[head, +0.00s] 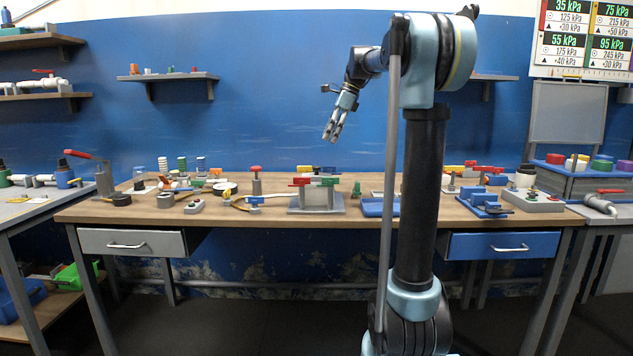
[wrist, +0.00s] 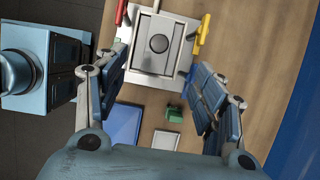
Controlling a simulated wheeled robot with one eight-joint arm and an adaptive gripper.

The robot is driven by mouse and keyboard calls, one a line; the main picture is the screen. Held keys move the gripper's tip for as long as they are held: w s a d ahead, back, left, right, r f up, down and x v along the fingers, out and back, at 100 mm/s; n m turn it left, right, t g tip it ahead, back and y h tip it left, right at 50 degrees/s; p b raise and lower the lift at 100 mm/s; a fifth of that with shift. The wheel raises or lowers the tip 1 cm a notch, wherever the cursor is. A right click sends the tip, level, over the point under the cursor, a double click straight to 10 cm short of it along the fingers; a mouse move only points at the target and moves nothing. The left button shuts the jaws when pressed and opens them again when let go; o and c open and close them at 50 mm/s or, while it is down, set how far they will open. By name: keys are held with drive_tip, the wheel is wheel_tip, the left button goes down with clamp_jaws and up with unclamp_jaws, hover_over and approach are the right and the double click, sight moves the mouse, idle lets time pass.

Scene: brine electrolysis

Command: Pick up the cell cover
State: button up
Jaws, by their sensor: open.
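A grey box-shaped fixture (head: 317,198), likely the cell, stands mid-bench with red and green handles. In the wrist view its square metal top (wrist: 140,57) carries a round dark disc (wrist: 159,43). I take this square top as the cell cover, but cannot be sure. A small pale flat plate (wrist: 168,140) lies apart from it on the bench. My gripper (head: 333,138) points down, high above the bench near the fixture.
A blue tray (wrist: 123,123) and a green piece (wrist: 175,115) lie beside the fixture. A red handle (wrist: 121,12) and a yellow handle (wrist: 202,29) flank its top. Several small parts crowd the left bench; a blue fixture (head: 484,203) stands at right. My arm hides part of the bench.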

sight(317, 168)
drive_tip(key=x, duration=1.3)
drive_tip(key=shift+f, duration=0.35)
drive_tip(key=c, duration=1.2)
